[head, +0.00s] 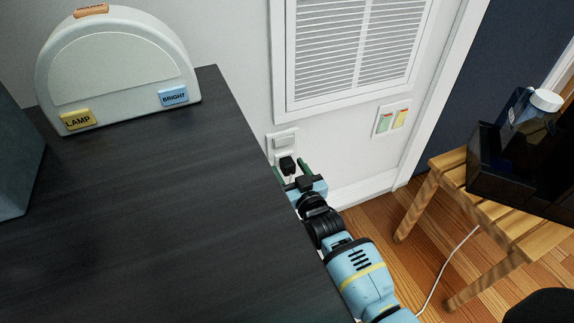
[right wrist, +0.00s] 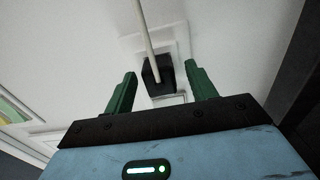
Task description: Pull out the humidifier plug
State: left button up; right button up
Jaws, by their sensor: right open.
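The humidifier plug (head: 287,165) is a black block seated in the white wall outlet (head: 283,143), just past the desk's right edge. In the right wrist view the plug (right wrist: 158,76) shows with a pale cord running up from it. My right gripper (head: 292,168) is open, with green fingers either side of the plug and a gap left on each side. In the right wrist view the fingers (right wrist: 158,82) are spread around the plug, not visibly touching it. The humidifier (head: 529,112), a dark unit with a clear tank and white cap, appears at the right. My left gripper is not in view.
The dark desk (head: 150,190) fills the left, its edge close beside my right arm. A wooden stool (head: 450,185) holds the dark unit. A white cord (head: 445,265) hangs to the floor. A vent (head: 350,45) is above the outlet.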

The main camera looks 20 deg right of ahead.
aim_at(291, 171)
grip_shut()
jog(key=shift+s+p, duration=1.3)
jog(key=shift+s, duration=0.2)
jog(key=shift+s+d+p, duration=0.1)
jog(key=shift+s+p, duration=0.8)
jog(key=shift+s, duration=0.55)
